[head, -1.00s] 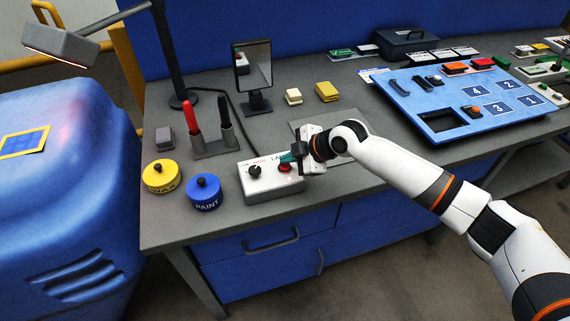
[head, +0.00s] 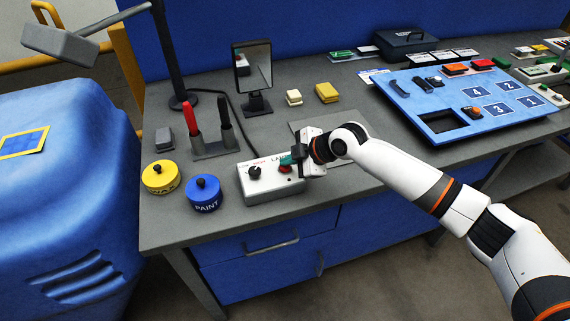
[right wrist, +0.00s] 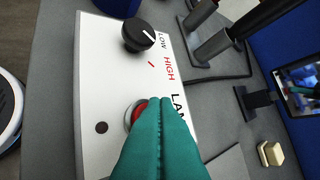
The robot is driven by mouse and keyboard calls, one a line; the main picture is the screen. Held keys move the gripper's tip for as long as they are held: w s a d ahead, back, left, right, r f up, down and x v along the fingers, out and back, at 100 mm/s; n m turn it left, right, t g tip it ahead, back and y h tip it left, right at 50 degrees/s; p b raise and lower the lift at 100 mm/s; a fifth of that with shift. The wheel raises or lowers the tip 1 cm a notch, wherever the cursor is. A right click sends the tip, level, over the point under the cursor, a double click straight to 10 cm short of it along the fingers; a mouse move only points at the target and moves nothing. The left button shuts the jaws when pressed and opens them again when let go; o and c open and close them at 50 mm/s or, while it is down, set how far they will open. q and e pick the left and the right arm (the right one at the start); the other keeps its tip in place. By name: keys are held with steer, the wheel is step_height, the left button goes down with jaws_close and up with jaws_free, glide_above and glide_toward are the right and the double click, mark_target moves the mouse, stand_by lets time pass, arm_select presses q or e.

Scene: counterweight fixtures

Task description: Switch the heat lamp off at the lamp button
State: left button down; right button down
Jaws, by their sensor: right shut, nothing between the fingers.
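The lamp control box (head: 262,184) is a pale box on the bench with a black knob (head: 254,172) and a red lamp button (head: 285,168). In the right wrist view the red button (right wrist: 137,112) is partly hidden behind the teal fingertips. My right gripper (head: 287,160) is shut and empty, its tips at the button; I cannot tell whether they touch it. The fingers fill the lower middle of the right wrist view (right wrist: 160,105). The heat lamp (head: 60,43) hangs at the upper left, and no glow shows on it. My left gripper is not in view.
Yellow (head: 161,177) and blue (head: 204,194) round lidded pots stand left of the box. A holder (head: 212,147) with red and black tools and a small mirror (head: 253,70) stand behind. A blue numbered panel (head: 470,105) lies to the right.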

mark_target(289, 169)
steer(key=shift+r, duration=0.55)
steer(key=shift+p, duration=0.3)
step_height(289, 169, up, 6)
steer(key=p, duration=0.4)
stand_by(1.6)
